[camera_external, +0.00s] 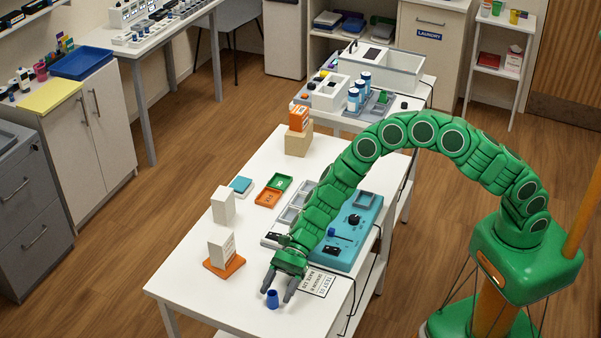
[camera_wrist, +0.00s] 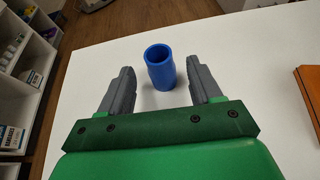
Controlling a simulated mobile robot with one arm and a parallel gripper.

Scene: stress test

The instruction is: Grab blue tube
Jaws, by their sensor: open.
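A small blue tube (camera_external: 272,299) with an open top stands upright on the white table (camera_external: 190,284), close to its near end. My gripper (camera_external: 277,289) is at the end of the green arm, low over the table, with its grey fingers spread. In the wrist view the blue tube (camera_wrist: 160,68) is just ahead of the open fingers, roughly centred between their tips. My gripper (camera_wrist: 160,82) is empty there. I cannot tell whether either finger reaches alongside the tube.
An orange base with a white block (camera_external: 222,248) stands left of my gripper. A teal device (camera_external: 350,232) and a printed sheet (camera_external: 319,281) lie behind and right. A white box (camera_external: 223,205) and small trays (camera_external: 274,190) are farther back. The table's near left corner is clear.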

